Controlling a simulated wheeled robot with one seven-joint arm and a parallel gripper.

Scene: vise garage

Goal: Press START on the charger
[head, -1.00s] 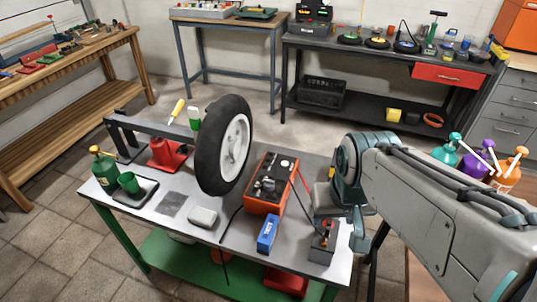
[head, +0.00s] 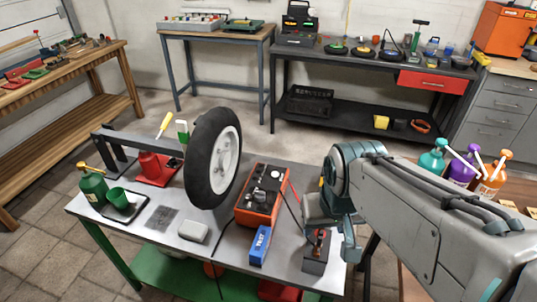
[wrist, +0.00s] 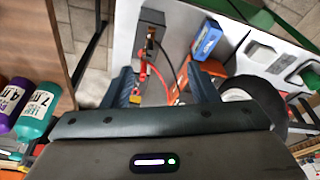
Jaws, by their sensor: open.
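The charger (head: 257,212) is an orange-red box with a dark top carrying knobs and a pale round dial. It stands on the grey work table (head: 165,243), right of the wheel. Its START button is too small to make out. My gripper (head: 345,235) is right of the charger, over the table's right part, partly hidden by my own arm. In the wrist view my gripper (wrist: 163,88) has its fingers spread, with nothing held between them. Cables from the charger run to a dark grey box (head: 316,262) beneath the gripper.
A spoked wheel (head: 212,158) stands left of the charger. A blue box (head: 260,245) lies in front of it, with a pale block (head: 193,231) farther left. Pump bottles (head: 463,168) stand at right. Floor is open between this table and the back benches.

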